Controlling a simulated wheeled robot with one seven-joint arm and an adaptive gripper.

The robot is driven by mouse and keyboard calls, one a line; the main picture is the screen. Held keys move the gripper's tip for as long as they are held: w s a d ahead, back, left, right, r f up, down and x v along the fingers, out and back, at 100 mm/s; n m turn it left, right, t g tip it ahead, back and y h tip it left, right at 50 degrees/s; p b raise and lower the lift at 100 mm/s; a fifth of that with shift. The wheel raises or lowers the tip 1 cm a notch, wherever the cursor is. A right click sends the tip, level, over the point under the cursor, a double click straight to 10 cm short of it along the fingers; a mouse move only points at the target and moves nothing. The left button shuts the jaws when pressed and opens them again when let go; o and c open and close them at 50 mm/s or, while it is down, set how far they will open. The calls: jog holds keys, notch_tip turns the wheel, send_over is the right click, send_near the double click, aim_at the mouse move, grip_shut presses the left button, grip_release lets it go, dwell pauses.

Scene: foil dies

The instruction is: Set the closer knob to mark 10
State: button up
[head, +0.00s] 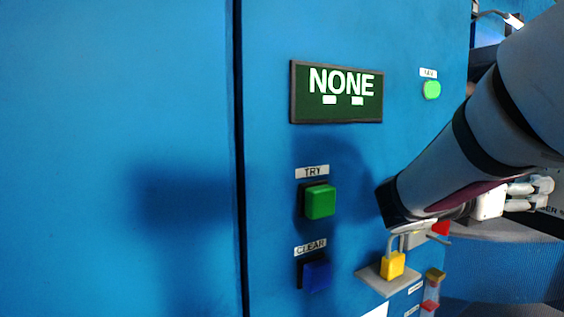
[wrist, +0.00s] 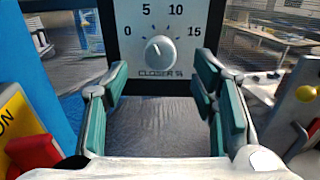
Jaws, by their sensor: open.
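The closer knob (wrist: 160,53) is a light round dial on a grey plate (wrist: 185,12) in the wrist view, at top centre. Its marks 0, 5, 10 and 15 run in an arc above it, with the label "CLOSER %" below. The knob's pointer line leans up and slightly left, toward the 5 mark and away from 10. My gripper (wrist: 160,80) is open and empty, its green-padded fingers standing apart to the left and right, below the knob in the picture. It does not touch the knob. I cannot make out the knob in the head view.
A blue cabinet carries a display (head: 336,108) reading "NONE", a green TRY button (head: 320,202) and a blue CLEAR button (head: 316,276). A yellow padlock (head: 392,265) sits below my arm. A red part (wrist: 36,152) stands left of my gripper in the wrist view.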

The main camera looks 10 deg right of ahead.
jog(key=d, duration=0.5)
jog(key=w+d, duration=0.1)
jog(key=d, duration=0.1)
jog(key=shift+d+p, duration=0.35)
jog(key=shift+p, duration=0.05)
jog(key=c, duration=1.2)
